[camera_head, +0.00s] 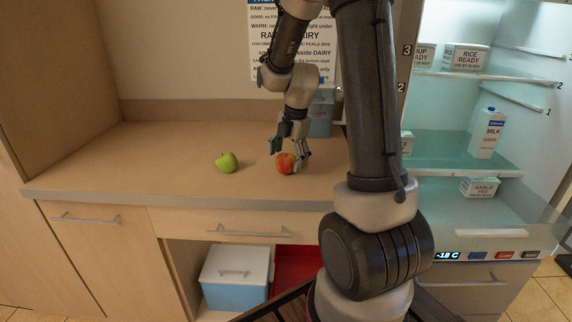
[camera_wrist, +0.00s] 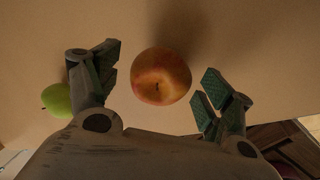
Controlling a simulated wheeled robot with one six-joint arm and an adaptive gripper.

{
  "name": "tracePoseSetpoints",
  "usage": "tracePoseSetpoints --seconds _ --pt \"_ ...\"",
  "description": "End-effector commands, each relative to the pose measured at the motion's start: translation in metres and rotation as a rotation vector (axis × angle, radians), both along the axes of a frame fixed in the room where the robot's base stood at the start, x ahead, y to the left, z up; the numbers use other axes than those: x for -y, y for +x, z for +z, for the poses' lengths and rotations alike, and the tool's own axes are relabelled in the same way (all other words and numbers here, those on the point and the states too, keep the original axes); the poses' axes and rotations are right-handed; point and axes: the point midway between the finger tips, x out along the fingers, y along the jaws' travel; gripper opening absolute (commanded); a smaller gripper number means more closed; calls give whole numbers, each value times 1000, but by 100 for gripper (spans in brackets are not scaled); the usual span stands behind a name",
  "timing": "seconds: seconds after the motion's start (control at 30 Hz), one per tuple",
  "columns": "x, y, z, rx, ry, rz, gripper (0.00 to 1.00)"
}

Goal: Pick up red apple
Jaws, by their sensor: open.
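The red apple (camera_head: 286,163) stands on the wooden counter, with some yellow on its skin. In the wrist view the red apple (camera_wrist: 161,76) lies ahead of and between the two fingers, with gaps on both sides. My gripper (camera_head: 288,150) is above and around the apple in the head view, and its fingers partly hide it. In the wrist view my gripper (camera_wrist: 155,90) is open and holds nothing.
A green apple (camera_head: 227,162) sits on the counter (camera_head: 130,160) left of the red one; it also shows beside the left finger (camera_wrist: 56,100). A blue container (camera_head: 320,118) stands behind my gripper. An open fridge (camera_head: 470,90) with cartons is at the right. The left counter is clear.

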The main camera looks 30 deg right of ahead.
Motion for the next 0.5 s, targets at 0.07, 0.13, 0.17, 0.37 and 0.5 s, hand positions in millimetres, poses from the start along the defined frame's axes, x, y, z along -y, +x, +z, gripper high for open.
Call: tracePoseSetpoints --seconds 0.07,0.13,0.17,0.37,0.5 --pt "0 2 -13 -3 1 -1 81" --pt "-1 3 -21 -3 1 -1 81" --pt "-1 4 -23 -2 1 -1 81" --pt "-1 5 -26 0 0 -1 81" --pt "-1 4 -26 0 0 -1 68"
